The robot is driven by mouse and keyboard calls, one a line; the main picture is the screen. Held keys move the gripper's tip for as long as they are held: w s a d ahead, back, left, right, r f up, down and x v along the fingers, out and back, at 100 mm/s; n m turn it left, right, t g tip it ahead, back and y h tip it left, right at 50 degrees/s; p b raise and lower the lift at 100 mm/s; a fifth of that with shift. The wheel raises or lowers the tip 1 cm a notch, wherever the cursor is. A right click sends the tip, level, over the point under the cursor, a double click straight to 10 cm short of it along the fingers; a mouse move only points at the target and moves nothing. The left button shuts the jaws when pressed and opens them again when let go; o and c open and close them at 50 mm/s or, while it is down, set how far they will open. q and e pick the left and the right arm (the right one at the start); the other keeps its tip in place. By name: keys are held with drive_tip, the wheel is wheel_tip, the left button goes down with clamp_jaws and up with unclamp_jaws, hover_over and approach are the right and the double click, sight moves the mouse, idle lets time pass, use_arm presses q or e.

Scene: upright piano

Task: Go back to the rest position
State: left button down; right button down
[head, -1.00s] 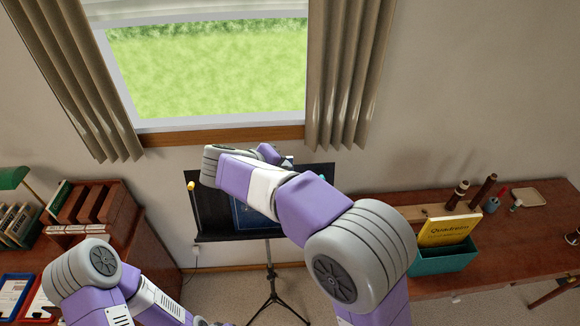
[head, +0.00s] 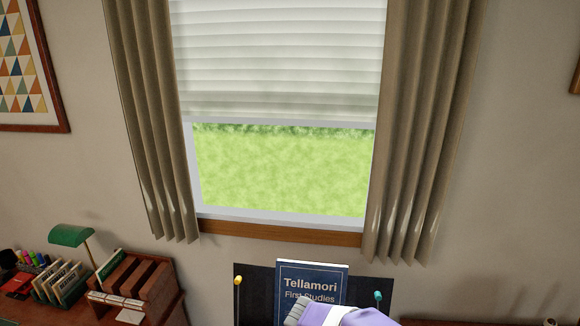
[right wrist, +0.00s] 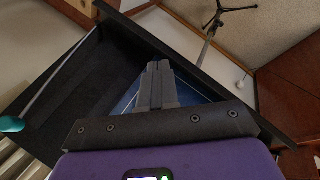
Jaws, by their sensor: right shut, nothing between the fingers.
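My right gripper (right wrist: 157,72) is shut and empty in the right wrist view. Its fingers point at the black music stand (right wrist: 75,95) and overlap a blue surface, likely the book. I cannot tell whether they touch it. In the head view a purple and white part of my arm shows at the bottom edge, over the lower part of the blue book "Tellamori First Studies" (head: 313,279). The book leans upright on the music stand (head: 257,290). My left gripper is in neither view.
A yellow-tipped rod (head: 238,282) and a teal-tipped rod (head: 378,297) flank the book. A wooden organizer (head: 135,277) and a green lamp (head: 70,236) stand at the left. A window with a blind (head: 275,60) and curtains is behind. The stand's tripod (right wrist: 212,22) shows below.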

drive_tip(key=s+f+m+g+y+b, duration=0.1)
drive_tip(key=s+f+m+y+b, duration=0.2)
drive_tip(key=s+f, duration=0.8)
drive_tip(key=s+a+f+m+g+y+b, duration=0.1)
drive_tip(key=s+f+m+y+b, duration=0.3)
drive_tip(key=s+f, duration=0.7)
wheel_tip(320, 180, down, 9)
drive_tip(key=shift+s+f+m+y, duration=0.15)
drive_tip(key=shift+s+m+y, duration=0.25)
drive_tip(key=shift+m+y, duration=0.35)
